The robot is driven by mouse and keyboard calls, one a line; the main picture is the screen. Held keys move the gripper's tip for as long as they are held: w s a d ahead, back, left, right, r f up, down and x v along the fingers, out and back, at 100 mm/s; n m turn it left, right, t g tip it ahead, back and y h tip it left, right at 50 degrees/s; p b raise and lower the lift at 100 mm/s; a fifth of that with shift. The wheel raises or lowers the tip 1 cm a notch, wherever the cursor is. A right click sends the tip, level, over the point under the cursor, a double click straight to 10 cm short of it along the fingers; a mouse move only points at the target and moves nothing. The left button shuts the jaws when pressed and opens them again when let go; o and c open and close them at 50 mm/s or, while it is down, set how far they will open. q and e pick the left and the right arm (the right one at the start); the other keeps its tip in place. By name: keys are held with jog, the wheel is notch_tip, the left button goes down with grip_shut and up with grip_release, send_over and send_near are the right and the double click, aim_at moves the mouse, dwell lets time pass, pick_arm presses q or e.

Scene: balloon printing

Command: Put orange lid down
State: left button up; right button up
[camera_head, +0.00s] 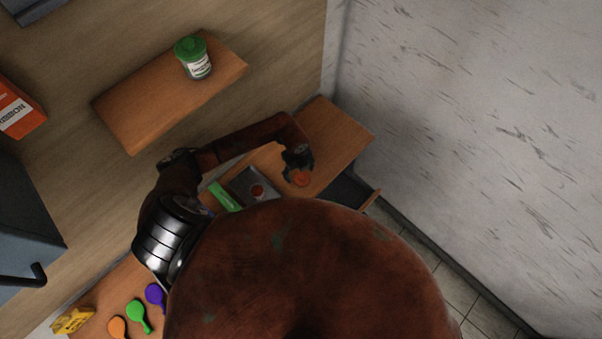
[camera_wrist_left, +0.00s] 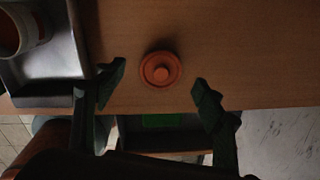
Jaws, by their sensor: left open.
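The orange lid (camera_wrist_left: 160,69) is a small round disc with a knob on top. In the left wrist view it lies on the wooden tabletop (camera_wrist_left: 240,50), knob up, close to the table's edge. My left gripper (camera_wrist_left: 160,85) is open, with one finger on either side of the lid and gaps between. In the head view the orange lid (camera_head: 300,178) shows just below my left gripper (camera_head: 297,163) on the wooden surface. My right gripper does not show in either view.
An open drawer (camera_head: 350,190) juts out below the tabletop. A green-lidded jar (camera_head: 194,58) stands on a wall shelf (camera_head: 150,110). Balloons (camera_head: 138,316) lie at lower left. Tabletop right of the lid is clear.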

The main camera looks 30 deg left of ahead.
aim_at(299, 178)
pick_arm(q)
notch_tip(299, 178, up, 8)
jog(key=p, duration=0.3)
jog(key=shift+s+a+r, duration=0.15)
jog(key=shift+s+r, duration=0.05)
dwell(0.4)
